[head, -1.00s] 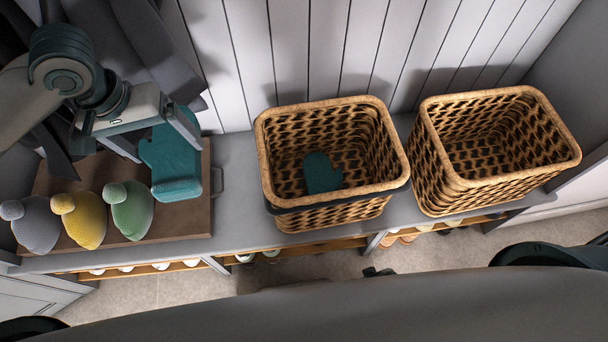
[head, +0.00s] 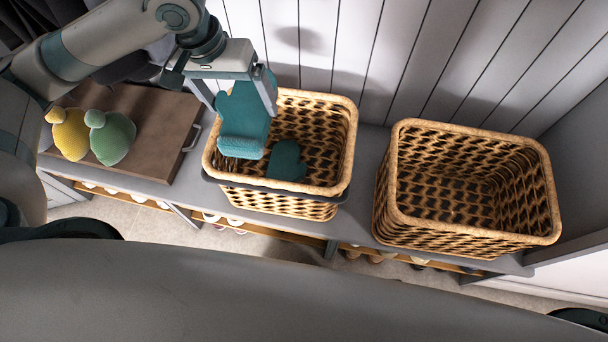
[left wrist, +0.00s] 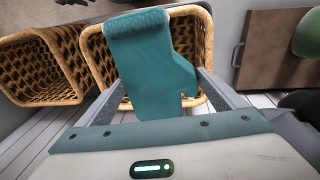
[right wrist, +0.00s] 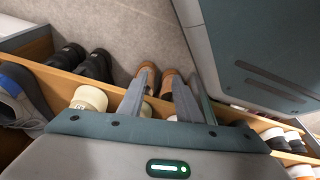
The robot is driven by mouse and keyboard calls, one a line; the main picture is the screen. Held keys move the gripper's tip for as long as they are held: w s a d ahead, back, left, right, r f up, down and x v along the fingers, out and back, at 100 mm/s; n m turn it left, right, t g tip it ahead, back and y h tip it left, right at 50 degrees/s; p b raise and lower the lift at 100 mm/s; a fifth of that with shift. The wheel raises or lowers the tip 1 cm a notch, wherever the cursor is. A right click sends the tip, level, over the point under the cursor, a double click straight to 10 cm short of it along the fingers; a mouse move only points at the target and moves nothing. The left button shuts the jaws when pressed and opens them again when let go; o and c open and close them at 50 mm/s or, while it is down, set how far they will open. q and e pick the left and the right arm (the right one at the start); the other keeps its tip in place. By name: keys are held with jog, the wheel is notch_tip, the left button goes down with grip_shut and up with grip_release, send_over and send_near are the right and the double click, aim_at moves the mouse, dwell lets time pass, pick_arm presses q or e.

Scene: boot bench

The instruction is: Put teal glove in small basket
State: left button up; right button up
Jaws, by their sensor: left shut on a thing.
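A teal glove (head: 243,125) is held upright between the fingers of my left gripper (head: 245,108), over the left part of the left wicker basket (head: 345,140), which looks the smaller one. The glove also shows in the left wrist view (left wrist: 150,75), with that basket's rim (left wrist: 92,35) behind it. A second teal glove (head: 286,160) lies inside the same basket. My right gripper (right wrist: 160,78) shows only in its wrist view; its fingers are apart with nothing held, above shoes.
A larger, empty-looking wicker basket (head: 550,200) stands to the right on the bench (head: 365,190). A brown board (head: 160,120) at left bears a yellow hat (head: 69,135) and a green hat (head: 112,140). Shoes (right wrist: 92,98) stand on the shelf below. A plank wall (head: 400,60) rises behind.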

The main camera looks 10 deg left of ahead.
pick_arm(q)
jog(key=shift+d, duration=0.4)
pick_arm(e)
jog(key=shift+s+d, duration=0.1)
jog(key=shift+d, duration=0.15)
jog(key=shift+a, duration=0.1)
pick_arm(q)
jog(key=shift+w+d+f, duration=0.1)
jog(key=shift+w+f, duration=0.05)
jog(key=shift+w, duration=0.1)
jog(key=w+d+f+p, duration=0.1)
jog(key=w+f+p, duration=0.1)
jog(key=f, duration=0.7)
jog(key=w+d+f+p, duration=0.1)
jog(key=f+p, duration=0.4)
jog(key=f, duration=0.5)
jog(key=shift+w+m, duration=0.3)
jog(key=shift+w, duration=0.15)
pick_arm(e)
jog(key=w+a+r+t+y, duration=0.1)
jog(key=w+a+r+t, duration=0.3)
jog(key=w+a, duration=0.1)
jog(key=shift+w+a+r+n+t+y, duration=0.15)
jog(key=shift+a+r+n+t+y, duration=0.15)
jog(key=shift+a+r+t, duration=0.1)
